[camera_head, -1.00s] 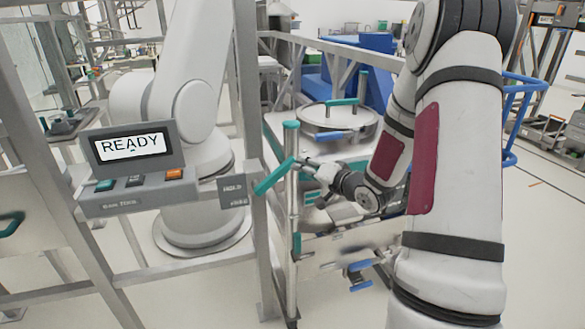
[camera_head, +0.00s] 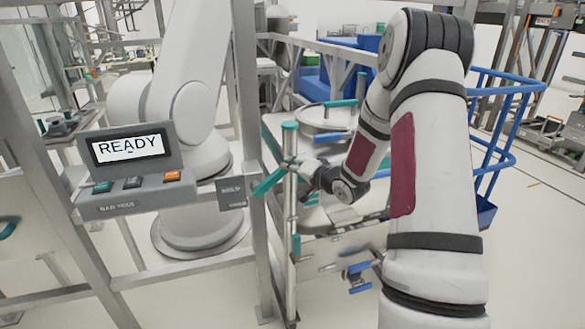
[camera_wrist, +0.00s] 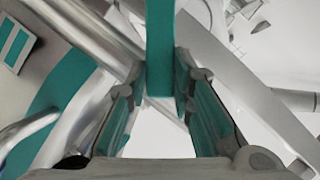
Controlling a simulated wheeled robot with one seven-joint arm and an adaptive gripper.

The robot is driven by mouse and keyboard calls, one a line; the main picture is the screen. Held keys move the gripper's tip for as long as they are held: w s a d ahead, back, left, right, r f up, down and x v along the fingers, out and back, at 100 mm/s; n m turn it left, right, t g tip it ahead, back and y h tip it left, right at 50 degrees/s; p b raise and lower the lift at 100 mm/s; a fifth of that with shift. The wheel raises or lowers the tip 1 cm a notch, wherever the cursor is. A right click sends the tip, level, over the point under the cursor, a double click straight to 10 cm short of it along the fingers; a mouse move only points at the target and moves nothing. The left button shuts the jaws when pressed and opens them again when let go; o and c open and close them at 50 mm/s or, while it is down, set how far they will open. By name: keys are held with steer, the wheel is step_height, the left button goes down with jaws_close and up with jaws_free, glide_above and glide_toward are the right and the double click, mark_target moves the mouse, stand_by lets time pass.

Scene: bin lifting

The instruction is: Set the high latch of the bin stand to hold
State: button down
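A teal latch lever (camera_head: 269,181) slants down and to the left from the metal post in the head view, close to the plate marked HOLD (camera_head: 232,190). My gripper (camera_head: 298,165) is at the post, beside the lever's upper end. In the wrist view, a teal bar (camera_wrist: 160,45) comes down from the top between the fingers of my gripper (camera_wrist: 161,78). Both fingertips lie close against its sides, so the gripper looks shut on it. A second teal bar (camera_head: 269,142) slants up and to the left of the post. The exact finger contact is hidden in the head view.
A console (camera_head: 130,180) with a READY screen stands at left on the grey frame. The round bin lid (camera_head: 322,118) is behind my gripper. Blue rails (camera_head: 505,90) stand to the right of my arm. Open floor lies at far right.

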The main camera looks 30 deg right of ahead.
steer(key=shift+d+f, duration=0.1)
steer(key=f+m, duration=0.1)
steer(key=f, duration=0.1)
steer(key=d+f+m+t+p, duration=0.1)
steer(key=d+f+m+y, duration=0.1)
steer(key=f+m, duration=0.1)
steer(key=shift+s+d+f+t, duration=0.25)
steer(key=shift+s+f+t, duration=0.1)
steer(key=shift+s+t, duration=0.05)
steer(key=shift+d+f+m+t, duration=0.1)
steer(key=shift+f+m+t, duration=0.4)
steer(key=shift+f+m, duration=0.85)
steer(key=shift+f, duration=0.15)
steer(key=c, duration=1.4)
jaws_free()
steer(key=s+d, duration=0.1)
steer(key=s, duration=1.1)
steer(key=shift+d, duration=0.15)
